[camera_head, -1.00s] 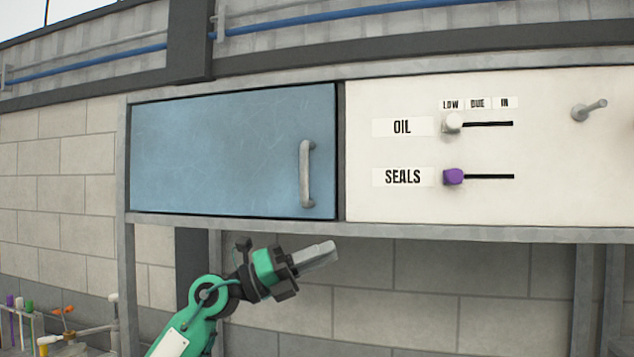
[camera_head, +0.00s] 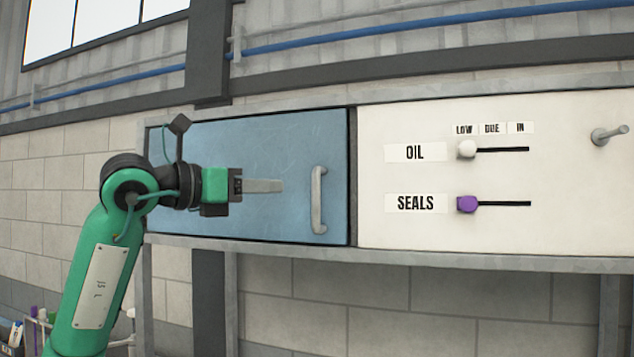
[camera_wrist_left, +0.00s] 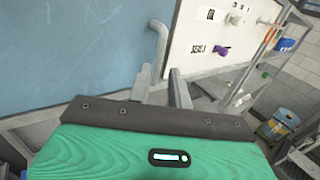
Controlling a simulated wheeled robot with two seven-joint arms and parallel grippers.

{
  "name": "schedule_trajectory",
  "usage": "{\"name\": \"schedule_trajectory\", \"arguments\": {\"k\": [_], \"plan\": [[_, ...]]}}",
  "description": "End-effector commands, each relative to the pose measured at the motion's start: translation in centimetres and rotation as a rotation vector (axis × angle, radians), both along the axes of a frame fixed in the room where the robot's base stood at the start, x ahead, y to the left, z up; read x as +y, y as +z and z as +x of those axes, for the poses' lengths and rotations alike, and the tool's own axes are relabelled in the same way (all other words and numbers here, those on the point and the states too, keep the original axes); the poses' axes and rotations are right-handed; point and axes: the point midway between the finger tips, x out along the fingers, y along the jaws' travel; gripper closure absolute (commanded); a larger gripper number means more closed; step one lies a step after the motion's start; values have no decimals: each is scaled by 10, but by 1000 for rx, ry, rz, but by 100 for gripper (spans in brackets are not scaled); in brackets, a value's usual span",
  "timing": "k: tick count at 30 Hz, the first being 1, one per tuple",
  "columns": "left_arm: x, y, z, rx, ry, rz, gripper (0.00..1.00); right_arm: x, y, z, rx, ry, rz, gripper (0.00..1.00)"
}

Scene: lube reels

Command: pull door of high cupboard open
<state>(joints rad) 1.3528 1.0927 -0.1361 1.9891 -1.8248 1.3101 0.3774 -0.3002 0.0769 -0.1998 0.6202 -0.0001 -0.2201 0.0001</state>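The high cupboard has a blue door (camera_head: 260,140), shut flush in its grey frame. A grey vertical bar handle (camera_head: 318,200) sits near the door's right edge. My left gripper (camera_head: 280,186) is in front of the door, left of the handle, its fingers pointing right toward it. My right gripper is not in view.
A white panel (camera_head: 435,235) with OIL and SEALS sliders adjoins the door on the right. A grey peg (camera_head: 608,134) sticks out from it. The left wrist view shows a shelf rack (camera_wrist_left: 262,60) and a blue bin (camera_wrist_left: 278,125) farther right.

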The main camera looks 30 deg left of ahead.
Motion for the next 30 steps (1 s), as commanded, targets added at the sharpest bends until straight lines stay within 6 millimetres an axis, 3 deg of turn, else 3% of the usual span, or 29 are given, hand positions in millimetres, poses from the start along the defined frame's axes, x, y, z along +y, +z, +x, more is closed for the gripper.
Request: {"name": "schedule_trajectory", "arguments": {"k": [1, 9, 15, 28, 30], "plan": [[-5, 4, 12, 7, -5, -1, 80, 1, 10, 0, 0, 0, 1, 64], [-25, 5, 65, 5, -5, -1, 80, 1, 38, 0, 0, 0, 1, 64], [-34, 3, 91, 3, -4, -2, 80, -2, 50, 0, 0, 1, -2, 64], [-38, 0, 101, 1, -3, -1, 80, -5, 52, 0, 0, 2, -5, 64], [-38, 0, 101, 1, -3, -1, 90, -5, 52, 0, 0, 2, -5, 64]]}}
